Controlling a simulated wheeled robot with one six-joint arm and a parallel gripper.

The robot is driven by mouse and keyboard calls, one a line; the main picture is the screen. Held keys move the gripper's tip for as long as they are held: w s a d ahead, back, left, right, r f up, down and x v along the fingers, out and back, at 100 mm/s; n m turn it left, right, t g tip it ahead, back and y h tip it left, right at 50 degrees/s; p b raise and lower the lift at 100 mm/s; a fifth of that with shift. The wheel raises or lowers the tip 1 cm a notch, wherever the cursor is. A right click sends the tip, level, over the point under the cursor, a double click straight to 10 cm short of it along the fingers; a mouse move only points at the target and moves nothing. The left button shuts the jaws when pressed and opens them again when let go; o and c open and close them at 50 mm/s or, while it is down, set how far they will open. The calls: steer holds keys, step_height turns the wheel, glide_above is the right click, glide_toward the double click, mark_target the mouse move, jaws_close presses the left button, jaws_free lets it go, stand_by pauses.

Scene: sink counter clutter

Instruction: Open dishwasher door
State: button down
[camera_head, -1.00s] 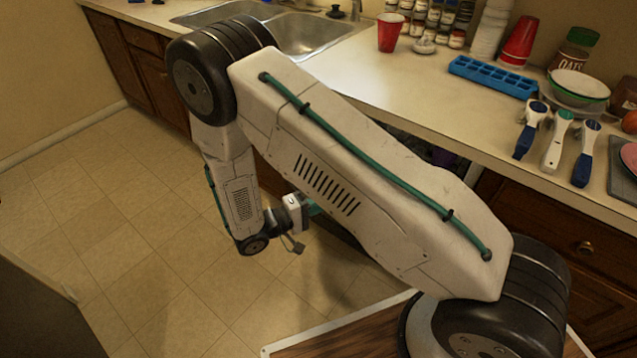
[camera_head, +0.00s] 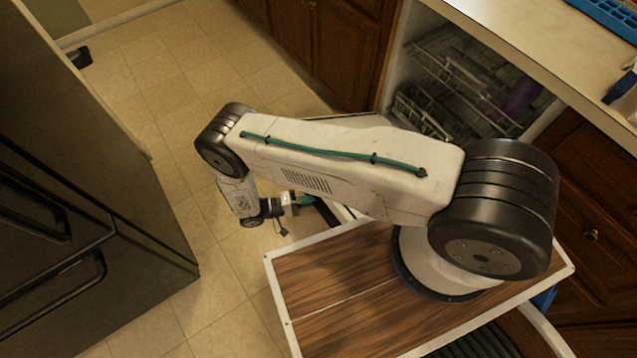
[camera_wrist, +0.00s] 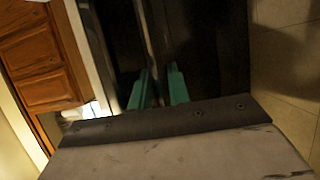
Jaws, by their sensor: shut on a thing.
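The dishwasher (camera_head: 455,75) stands open below the counter in the head view, with its racks showing inside. Its door is lowered and mostly hidden behind my arm. A dark strip of the door (camera_head: 326,212) with a pale edge shows beside my gripper (camera_head: 306,200). In the wrist view the two green fingers of my gripper (camera_wrist: 158,80) are on either side of a thin edge or bar of the dark door (camera_wrist: 212,45). The gripper is shut on it. The exact contact is dark and hard to make out.
A black fridge (camera_head: 80,200) stands at the left, with tiled floor (camera_head: 170,110) between it and the cabinets. Wooden cabinets (camera_head: 330,45) flank the dishwasher. The counter (camera_head: 540,50) runs above it. A purple item (camera_head: 522,97) sits in the rack.

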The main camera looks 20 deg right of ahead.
step_height(320, 180, down, 7)
steer(key=a, duration=0.2)
steer(key=shift+s+a, duration=0.15)
steer(key=shift+a, duration=0.15)
steer(key=c, duration=1.4)
jaws_free()
steer(key=w+a, duration=0.1)
steer(key=a, duration=0.6)
steer(key=shift+w+a, duration=0.15)
steer(key=shift+a, duration=0.25)
